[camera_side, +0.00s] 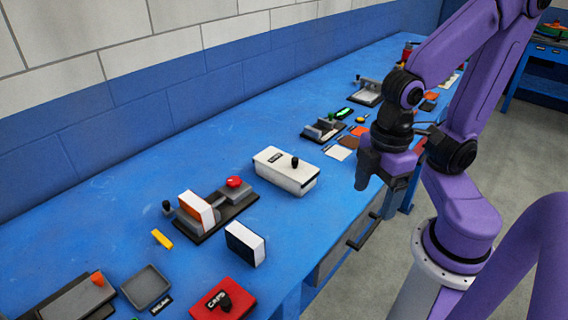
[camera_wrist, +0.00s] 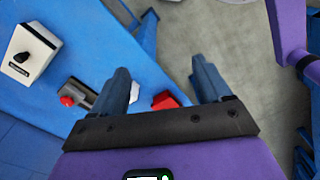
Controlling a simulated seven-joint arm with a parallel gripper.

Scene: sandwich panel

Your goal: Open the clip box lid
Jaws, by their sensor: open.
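The clip box is a white box (camera_side: 286,170) with a black knob on its lid and a dark label whose lettering is too small to read surely. The lid lies shut on it. It also shows at the upper left of the wrist view (camera_wrist: 30,52). My gripper (camera_side: 376,196) hangs to the right of the white box, apart from it, by the bench's front edge. In the wrist view its two fingers (camera_wrist: 160,70) are spread with nothing held between them.
Left of the white box stands a dark fixture with a red button (camera_side: 234,182) and an orange-and-white block (camera_side: 197,210). A white-and-black block (camera_side: 245,244), a red box marked CAPS (camera_side: 222,300) and a grey tray (camera_side: 147,286) lie nearer. Small parts lie beyond. Bare blue bench surrounds the white box.

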